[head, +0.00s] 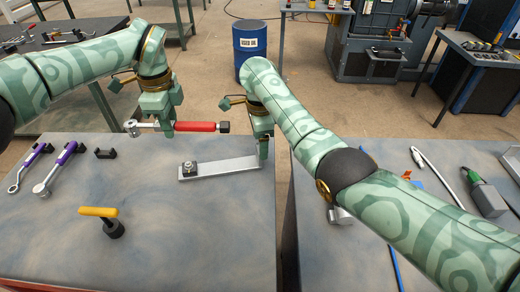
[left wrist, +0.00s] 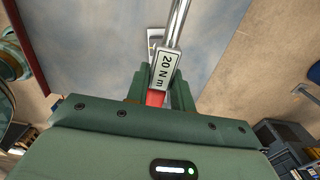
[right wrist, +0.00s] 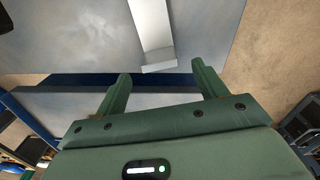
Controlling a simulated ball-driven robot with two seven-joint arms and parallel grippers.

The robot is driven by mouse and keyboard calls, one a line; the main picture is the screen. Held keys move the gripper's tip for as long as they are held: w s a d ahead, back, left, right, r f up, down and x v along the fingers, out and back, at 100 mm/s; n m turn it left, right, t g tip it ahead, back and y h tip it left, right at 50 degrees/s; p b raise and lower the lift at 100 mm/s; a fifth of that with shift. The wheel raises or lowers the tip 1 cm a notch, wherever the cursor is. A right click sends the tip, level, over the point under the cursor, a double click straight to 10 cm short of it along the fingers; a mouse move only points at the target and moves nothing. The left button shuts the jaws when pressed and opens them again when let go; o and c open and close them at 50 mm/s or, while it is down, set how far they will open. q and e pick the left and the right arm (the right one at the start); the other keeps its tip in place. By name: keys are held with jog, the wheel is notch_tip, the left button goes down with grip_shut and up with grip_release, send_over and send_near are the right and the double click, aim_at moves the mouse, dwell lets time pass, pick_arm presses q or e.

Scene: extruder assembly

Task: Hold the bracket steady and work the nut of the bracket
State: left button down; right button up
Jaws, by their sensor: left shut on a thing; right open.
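My left gripper (head: 164,125) is shut on a torque wrench with a red handle (head: 195,127), held level above and behind the bracket. Its label reads 20 N m in the left wrist view (left wrist: 163,69). The wrench's chrome head (head: 131,128) points left, clear of the nut. My right gripper (head: 263,155) is open at the bracket's right end. In the right wrist view, the plate's end (right wrist: 153,40) lies ahead, between the open fingers and apart from them.
Two purple-handled wrenches (head: 62,162) and a small black part (head: 105,153) lie at left. A gap separates the right table, which holds a green-and-grey tool (head: 487,198). The table's front middle is clear.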

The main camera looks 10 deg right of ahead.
aim_at(242, 165)
notch_tip(242, 165, down, 5)
jog(key=shift+f, duration=0.2)
jog(key=c, duration=1.3)
pick_arm(q)
jog(key=s+d+f+m, duration=0.3)
jog(key=s+d+f, duration=0.2)
jog(key=d+f, duration=0.4)
jog(key=shift+d, duration=0.55)
